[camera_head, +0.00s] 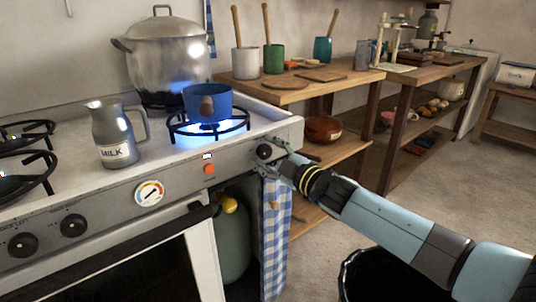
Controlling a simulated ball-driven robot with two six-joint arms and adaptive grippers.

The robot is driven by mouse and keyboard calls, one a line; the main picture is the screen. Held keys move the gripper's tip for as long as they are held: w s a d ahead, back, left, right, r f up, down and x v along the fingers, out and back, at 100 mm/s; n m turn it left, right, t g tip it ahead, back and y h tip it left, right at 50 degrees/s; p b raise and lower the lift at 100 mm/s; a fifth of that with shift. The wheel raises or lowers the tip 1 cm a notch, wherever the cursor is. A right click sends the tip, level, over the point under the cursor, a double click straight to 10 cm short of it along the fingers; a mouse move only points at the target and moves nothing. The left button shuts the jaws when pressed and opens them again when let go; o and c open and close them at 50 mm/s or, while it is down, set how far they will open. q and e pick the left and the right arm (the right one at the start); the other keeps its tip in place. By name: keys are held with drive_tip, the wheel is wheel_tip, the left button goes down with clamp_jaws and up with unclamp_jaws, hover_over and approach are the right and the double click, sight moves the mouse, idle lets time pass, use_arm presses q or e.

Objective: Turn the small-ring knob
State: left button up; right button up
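A dark round knob (264,151) is at the right end of the stove's front panel, near a small burner (238,127) with a lit blue flame. I take it for the small-ring knob; its marking is too small to read. My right gripper (268,159) is at this knob, its fingers spread to either side and the knob showing between them. I cannot tell whether a fingertip touches it. A blue pot (209,103) stands on the lit burner. My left gripper is not in view.
A milk jug (113,138) and a large steel pot (168,55) stand on the stove. Two more knobs (73,225), a gauge (149,193) and a red button (209,169) are on the panel. A checked towel (276,235) hangs below my gripper. A wooden shelf (300,91) stands right.

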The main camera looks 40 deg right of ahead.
drive_tip(key=shift+o, duration=0.3)
drive_tip(key=shift+s, duration=0.1)
drive_tip(key=s+d, duration=0.1)
drive_tip(key=s, duration=1)
drive_tip(key=shift+s, duration=0.4)
drive_tip(key=s+f+m+g+h, duration=0.1)
drive_tip(key=s+f+m+g, duration=0.3)
drive_tip(key=f, duration=0.6)
drive_tip(key=s+f+n+g+h, duration=0.1)
drive_tip(key=s+f, duration=0.5)
drive_tip(key=f, duration=0.4)
drive_tip(key=s+f+m+g+h, duration=0.1)
drive_tip(key=s+f+m+g, duration=0.3)
drive_tip(key=f, duration=0.6)
drive_tip(key=s+a+f+m+g, duration=0.1)
drive_tip(key=s+f, duration=0.4)
drive_tip(key=s, duration=0.6)
drive_tip(key=s+a+f+m+g, duration=0.2)
drive_tip(key=s+a+f+g, duration=0.1)
drive_tip(key=s, duration=0.7)
drive_tip(key=s+a+f+m+g, duration=0.1)
drive_tip(key=s+f+g, duration=0.3)
drive_tip(key=s+f, duration=0.3)
drive_tip(key=s, duration=0.4)
drive_tip(key=shift+s+a+f+m+g, duration=0.3)
drive_tip(key=shift+a+f, duration=0.05)
drive_tip(key=shift+a, duration=0.05)
